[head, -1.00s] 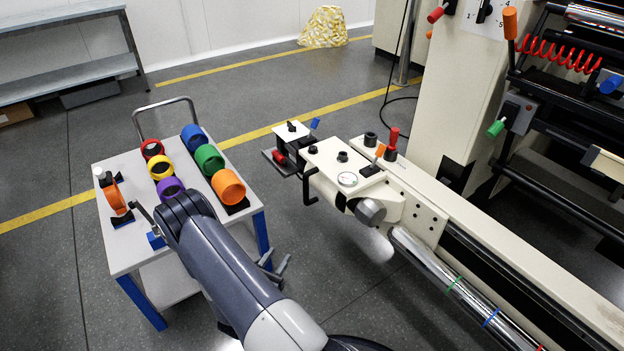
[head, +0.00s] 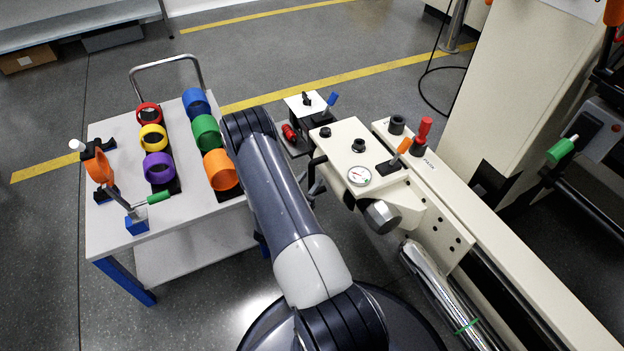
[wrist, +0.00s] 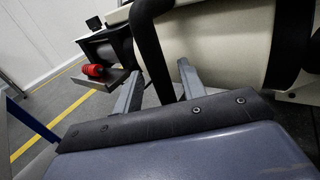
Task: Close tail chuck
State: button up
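The cream tailstock housing (head: 348,150) carries a round gauge (head: 359,175), an orange-tipped lever (head: 404,146), a red-handled lever (head: 424,130) and a grey cylindrical end (head: 381,214). I cannot tell which part works the tail chuck. My gripper (wrist: 159,72) is open at the left side of the housing; its two grey fingers stand apart. In the wrist view a bent black bar (wrist: 147,42) passes between the fingers in the picture; contact is not clear. In the head view my arm mostly hides the gripper.
A white cart (head: 110,240) on the left holds several coloured rings and a green-handled tool (head: 153,198). A red knob (wrist: 93,70) on a small bracket lies left of the fingers. The machine bed (head: 520,270) runs along the right. Floor is open behind the cart.

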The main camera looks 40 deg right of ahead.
jog(key=shift+x, duration=1)
grip_shut()
